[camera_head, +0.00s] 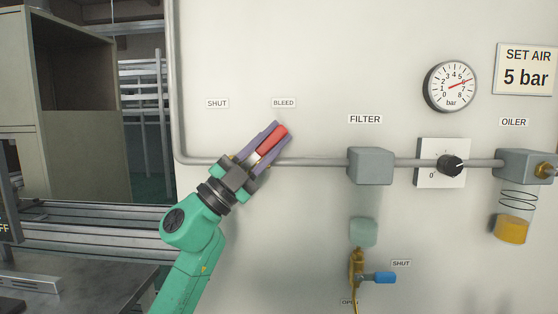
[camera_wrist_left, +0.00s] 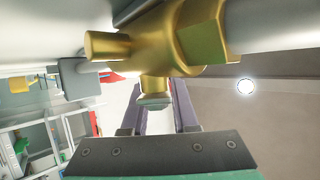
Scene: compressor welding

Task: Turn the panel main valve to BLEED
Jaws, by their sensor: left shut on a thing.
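The panel main valve has a red handle (camera_head: 272,141) on the grey air pipe, tilted up and right toward the BLEED label (camera_head: 284,103). The SHUT label (camera_head: 217,103) is to the left. My left gripper (camera_head: 279,132) is shut on the red handle, with its purple fingers along both sides. The gripper hides most of the valve body in the head view. In the left wrist view the brass valve body (camera_wrist_left: 165,40) fills the top, close above my fingers. My right gripper is not in view.
To the right along the pipe are the filter block (camera_head: 370,166), a black regulator knob (camera_head: 450,165) and the oiler (camera_head: 522,165). A gauge (camera_head: 450,86) hangs above. A blue-handled drain valve (camera_head: 384,277) is below the filter. Shelving and a bench (camera_head: 75,275) stand left.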

